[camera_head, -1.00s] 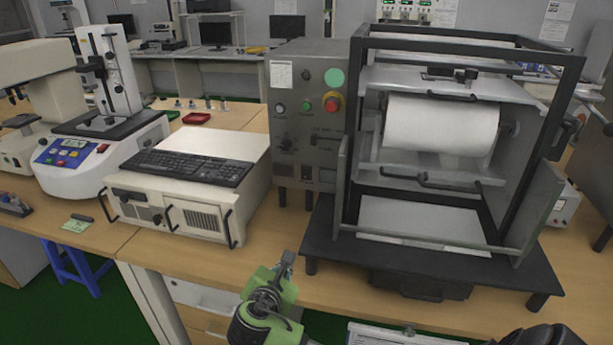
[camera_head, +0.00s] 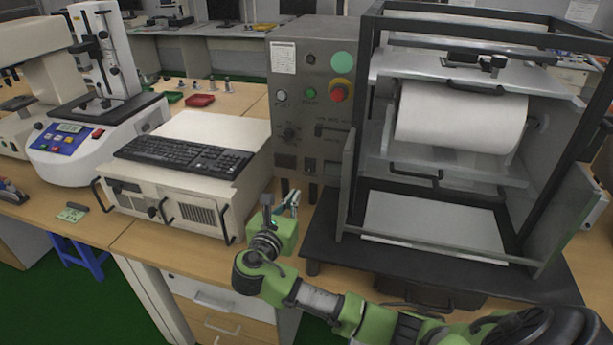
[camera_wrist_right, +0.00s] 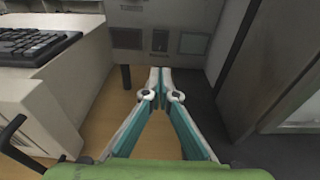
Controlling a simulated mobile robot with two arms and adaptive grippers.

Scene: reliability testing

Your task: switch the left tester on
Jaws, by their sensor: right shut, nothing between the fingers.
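A tester with a grey control box (camera_head: 306,110) and an open dark frame (camera_head: 362,120) around a white roll (camera_head: 460,117) stands on the wooden bench. The box front carries a red emergency button (camera_head: 338,93), a green button (camera_head: 311,92) and a knob (camera_head: 289,132). A small dark switch (camera_head: 310,165) sits low on the box; in the right wrist view it (camera_wrist_right: 160,41) lies just beyond the fingertips. My right gripper (camera_head: 292,200) is shut and empty in front of the box's lower part, its fingertips together (camera_wrist_right: 160,72). Contact cannot be told. My left gripper is out of view.
A beige computer case (camera_head: 170,205) with a black keyboard (camera_head: 184,156) stands left of the box. A white device with a blue panel (camera_head: 64,138) stands farther left. The tester's black base (camera_head: 420,260) juts out at the right. Bare bench shows below the box.

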